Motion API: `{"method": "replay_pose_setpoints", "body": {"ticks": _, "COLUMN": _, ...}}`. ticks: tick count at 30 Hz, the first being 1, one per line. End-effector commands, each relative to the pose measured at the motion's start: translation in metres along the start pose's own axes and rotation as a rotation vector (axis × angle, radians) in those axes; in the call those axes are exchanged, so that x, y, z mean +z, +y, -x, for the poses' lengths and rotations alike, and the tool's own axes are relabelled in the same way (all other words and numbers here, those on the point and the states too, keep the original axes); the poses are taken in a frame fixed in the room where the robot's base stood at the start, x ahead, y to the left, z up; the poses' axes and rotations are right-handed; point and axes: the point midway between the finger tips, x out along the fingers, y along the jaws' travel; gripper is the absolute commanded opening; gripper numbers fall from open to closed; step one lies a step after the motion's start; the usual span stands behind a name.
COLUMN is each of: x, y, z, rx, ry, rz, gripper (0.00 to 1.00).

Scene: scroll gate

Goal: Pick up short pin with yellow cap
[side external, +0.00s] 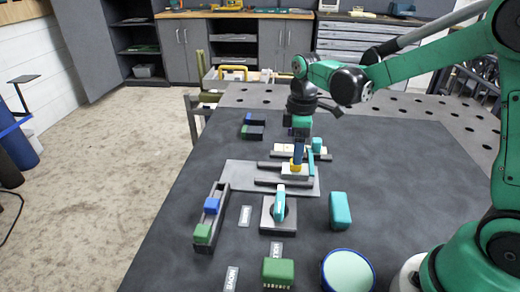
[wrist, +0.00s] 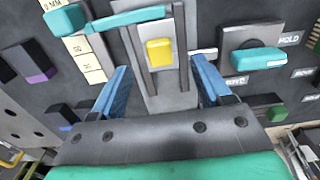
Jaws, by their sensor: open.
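The short pin shows as a yellow cap (wrist: 159,52) on a light block in a grey channel between two dark rails. In the side view, the yellow cap (side external: 296,167) sits right under my gripper (side external: 298,155), partly covered by a blue finger. In the wrist view, my gripper (wrist: 164,80) is open, its two blue fingers wide apart with the cap between and slightly beyond them. No contact with the cap shows. The pin's shaft is hidden.
A teal bar (wrist: 125,18) lies across the rail end close to the cap. A teal handle (side external: 280,200) stands on a grey plate in front. A slotted rail (side external: 211,220) with blue and green blocks is at left. A teal block (side external: 340,210) is at right.

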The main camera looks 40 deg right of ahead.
Motion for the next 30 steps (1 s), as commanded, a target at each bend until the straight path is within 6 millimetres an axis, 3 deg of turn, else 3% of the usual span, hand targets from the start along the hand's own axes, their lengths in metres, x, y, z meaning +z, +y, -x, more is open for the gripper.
{"method": "replay_pose_setpoints", "body": {"ticks": 9, "x": 0.0, "y": 0.0, "z": -0.036, "rx": 0.003, "ry": 0.001, "rz": -0.002, "gripper": 0.71}}
{"method": "replay_pose_setpoints", "body": {"ticks": 18, "x": 0.0, "y": 0.0, "z": -0.04, "rx": 0.003, "ry": 0.001, "rz": -0.002, "gripper": 0.71}}
{"method": "replay_pose_setpoints", "body": {"ticks": 20, "x": 0.0, "y": 0.0, "z": -0.04, "rx": 0.003, "ry": 0.001, "rz": -0.003, "gripper": 0.6}}
{"method": "replay_pose_setpoints", "body": {"ticks": 26, "x": 0.0, "y": 0.0, "z": -0.04, "rx": 0.003, "ry": 0.002, "rz": -0.003, "gripper": 0.03}}
{"method": "replay_pose_setpoints", "body": {"ticks": 30, "x": 0.0, "y": 0.0, "z": -0.04, "rx": 0.003, "ry": 0.002, "rz": -0.003, "gripper": 0.0}}
